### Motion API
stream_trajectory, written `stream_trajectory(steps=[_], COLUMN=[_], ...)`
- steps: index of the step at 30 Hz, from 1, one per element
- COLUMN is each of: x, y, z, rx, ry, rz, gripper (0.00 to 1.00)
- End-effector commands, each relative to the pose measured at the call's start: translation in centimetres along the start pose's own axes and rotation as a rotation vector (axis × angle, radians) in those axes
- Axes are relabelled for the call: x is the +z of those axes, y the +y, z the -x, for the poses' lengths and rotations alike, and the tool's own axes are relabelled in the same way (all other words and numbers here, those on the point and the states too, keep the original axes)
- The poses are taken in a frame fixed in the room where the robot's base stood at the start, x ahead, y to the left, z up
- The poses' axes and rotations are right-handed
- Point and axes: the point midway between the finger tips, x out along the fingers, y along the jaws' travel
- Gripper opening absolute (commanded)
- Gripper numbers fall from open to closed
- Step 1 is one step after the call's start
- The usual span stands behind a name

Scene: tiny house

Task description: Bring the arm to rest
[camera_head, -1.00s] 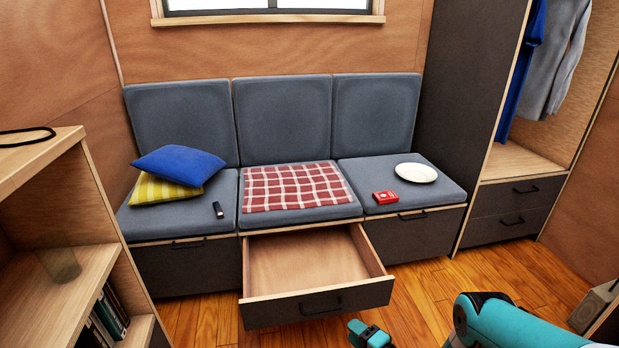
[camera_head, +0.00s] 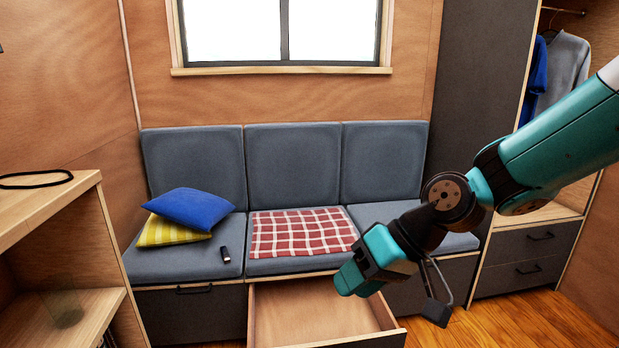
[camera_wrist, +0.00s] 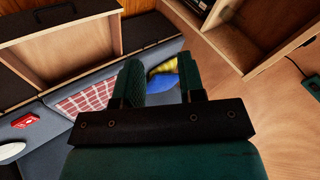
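My arm (camera_head: 560,145) reaches in from the right, raised in front of the bench. My gripper (camera_head: 352,280) hangs over the open drawer's right part in the head view. In the wrist view my gripper (camera_wrist: 161,78) has its two teal fingers apart, with nothing between them but the distant cushions. It is open and empty. My arm hides part of the bench's right seat in the head view.
The open drawer (camera_head: 300,322) juts out below the middle seat. The bench holds a checked cloth (camera_head: 300,232), blue and yellow pillows (camera_head: 190,208) and a black remote (camera_head: 224,254). A red box (camera_wrist: 25,121) and white plate (camera_wrist: 12,151) show too. Shelves (camera_head: 60,205) stand left.

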Motion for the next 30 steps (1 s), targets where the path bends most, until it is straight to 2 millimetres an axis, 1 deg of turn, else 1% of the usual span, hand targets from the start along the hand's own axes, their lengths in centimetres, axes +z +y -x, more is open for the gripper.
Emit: stream_trajectory(steps=[1,3,6,9,16,18,23,26,29,30], x=[1.7,4.2,7.6,10.5,16.7,15.5,14.1,13.1,11.9,11.3], y=[-1.6,-2.9,-4.2,-5.1,-6.1,-7.5,-9.5,-11.0,-12.8,-13.6], z=[1.7,3.6,5.7,7.2,10.0,11.9,14.7,16.7,19.3,20.4], rx=[0.034,0.079,0.134,0.179,0.267,0.265,0.264,0.263,0.263,0.263], ry=[-0.026,-0.071,-0.123,-0.163,-0.237,-0.24,-0.24,-0.239,-0.238,-0.238], rz=[0.03,0.056,0.08,0.097,0.118,0.113,0.113,0.113,0.113,0.113], gripper=[0.36,0.36,0.36,0.36,0.36,0.36,0.36,0.36,0.36,0.36])
